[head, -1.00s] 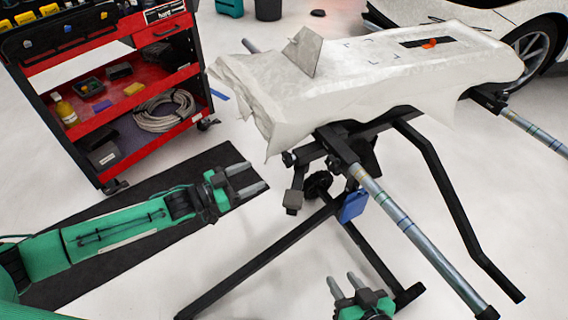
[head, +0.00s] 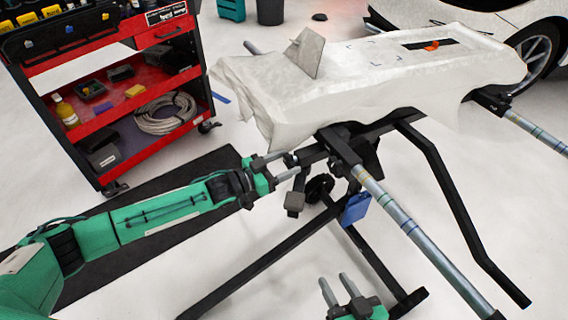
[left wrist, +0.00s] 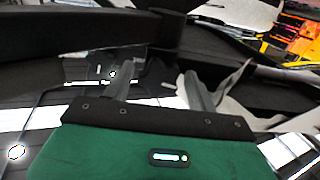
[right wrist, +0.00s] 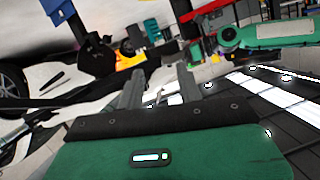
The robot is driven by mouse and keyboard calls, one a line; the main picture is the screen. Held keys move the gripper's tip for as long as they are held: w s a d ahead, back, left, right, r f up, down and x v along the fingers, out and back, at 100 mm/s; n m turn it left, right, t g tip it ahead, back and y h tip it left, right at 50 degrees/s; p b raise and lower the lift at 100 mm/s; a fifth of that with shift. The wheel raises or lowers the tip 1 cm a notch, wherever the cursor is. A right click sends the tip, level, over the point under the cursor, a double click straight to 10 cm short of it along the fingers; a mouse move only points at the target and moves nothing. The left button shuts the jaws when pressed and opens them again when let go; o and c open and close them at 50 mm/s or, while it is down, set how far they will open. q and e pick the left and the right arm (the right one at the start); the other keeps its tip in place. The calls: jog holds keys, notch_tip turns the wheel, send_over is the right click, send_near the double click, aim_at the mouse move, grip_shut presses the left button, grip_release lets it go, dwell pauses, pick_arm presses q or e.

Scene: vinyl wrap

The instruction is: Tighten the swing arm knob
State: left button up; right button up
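A round black knob (head: 320,187) sits on the dark stand frame below the covered panel. A smaller black knob-like end (head: 290,159) shows at the frame's left end; I cannot tell which is the swing arm knob. My left gripper (head: 292,163) is open, with its fingertips close beside that smaller end; contact cannot be told. Its fingers (left wrist: 158,76) are apart in the left wrist view, with dark frame bars just beyond. My right gripper (head: 333,277) is open and empty at the lower middle, below the frame. Its fingers (right wrist: 161,70) are apart in the right wrist view.
The stand's dark legs (head: 262,258) and silver tube (head: 405,222) cross the space near both grippers. A grey block (head: 295,202) and a blue tag (head: 356,208) hang from the frame. A red tool cart (head: 125,122) stands at the left, a white car at the back right.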

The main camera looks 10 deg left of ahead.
pick_arm(q)
jog(key=c, duration=0.7)
jog(key=shift+r+m+p, duration=0.1)
jog(key=shift+m+p, duration=0.45)
jog(key=shift+m, duration=0.35)
jog(key=m+p, duration=0.1)
jog(key=m, duration=0.3)
pick_arm(e)
jog(key=d+g, duration=0.1)
jog(key=d+f+g+h, duration=0.1)
jog(key=d, duration=0.1)
jog(key=shift+s+d+g+h, duration=0.1)
jog(key=shift+d+g+h, duration=0.05)
jog(key=shift+g+h, duration=0.2)
pick_arm(q)
jog(key=o, duration=1)
pick_arm(e)
jog(key=shift+r, duration=0.1)
pick_arm(q)
jog(key=shift+a, duration=0.1)
jog(key=p+v, duration=0.1)
jog(key=v, duration=1.2)
jog(key=shift+s+a, duration=0.2)
jog(key=shift+a, duration=0.1)
pick_arm(e)
jog(key=d+g, duration=0.1)
jog(key=s+d+g+h, duration=0.1)
jog(key=shift+d, duration=0.35)
